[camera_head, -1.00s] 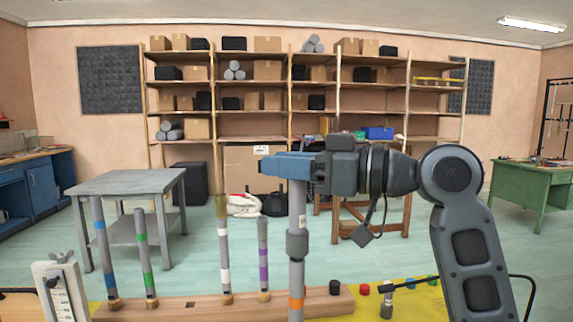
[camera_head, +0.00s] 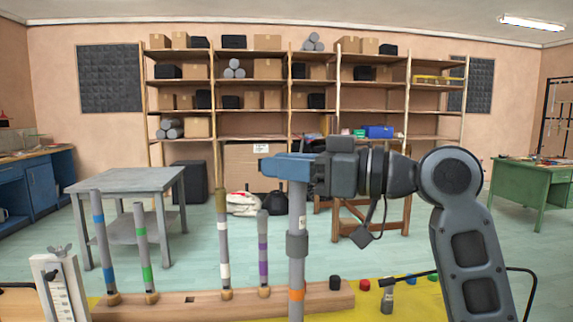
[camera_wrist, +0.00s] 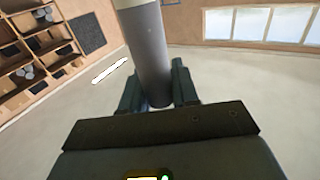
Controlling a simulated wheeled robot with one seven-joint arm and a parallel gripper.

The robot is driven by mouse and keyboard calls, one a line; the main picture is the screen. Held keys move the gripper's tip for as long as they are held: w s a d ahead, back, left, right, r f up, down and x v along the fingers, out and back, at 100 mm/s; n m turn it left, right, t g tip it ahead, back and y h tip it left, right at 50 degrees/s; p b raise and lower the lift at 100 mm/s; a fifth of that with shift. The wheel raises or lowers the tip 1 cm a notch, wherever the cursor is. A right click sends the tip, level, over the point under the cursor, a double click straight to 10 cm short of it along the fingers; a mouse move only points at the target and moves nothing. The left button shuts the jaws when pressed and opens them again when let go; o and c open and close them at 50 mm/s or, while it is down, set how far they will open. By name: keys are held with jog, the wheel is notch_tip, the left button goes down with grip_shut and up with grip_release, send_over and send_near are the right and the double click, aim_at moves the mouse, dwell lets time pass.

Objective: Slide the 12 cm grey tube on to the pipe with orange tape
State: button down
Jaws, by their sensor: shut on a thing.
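My gripper (camera_head: 290,167) is shut on the light grey tube (camera_head: 297,208), which hangs upright below the fingers. In the wrist view the tube (camera_wrist: 148,50) lies between the fingers. A darker grey collar (camera_head: 297,243) forms its lower end. The grey pipe with orange tape (camera_head: 296,294) stands directly below and in line with it. The pipe's top is hidden at the collar, which appears to be around it. The pipe's foot is cut off by the picture's bottom edge.
A wooden base (camera_head: 190,308) holds upright pipes banded blue (camera_head: 99,235), green (camera_head: 143,240), white (camera_head: 223,250) and purple (camera_head: 263,255), left of the held tube. A white scale block (camera_head: 60,290) stands at the lower left. Small coloured caps lie on the yellow surface (camera_head: 420,300) at right.

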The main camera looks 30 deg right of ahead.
jog(key=shift+f+b, duration=0.55)
jog(key=shift+f, duration=0.15)
jog(key=c, duration=0.8)
grip_release()
jog(key=shift+d, duration=0.1)
jog(key=b+v, duration=0.1)
jog(key=v, duration=0.6)
jog(key=shift+s+d, duration=0.2)
jog(key=shift+s, duration=0.1)
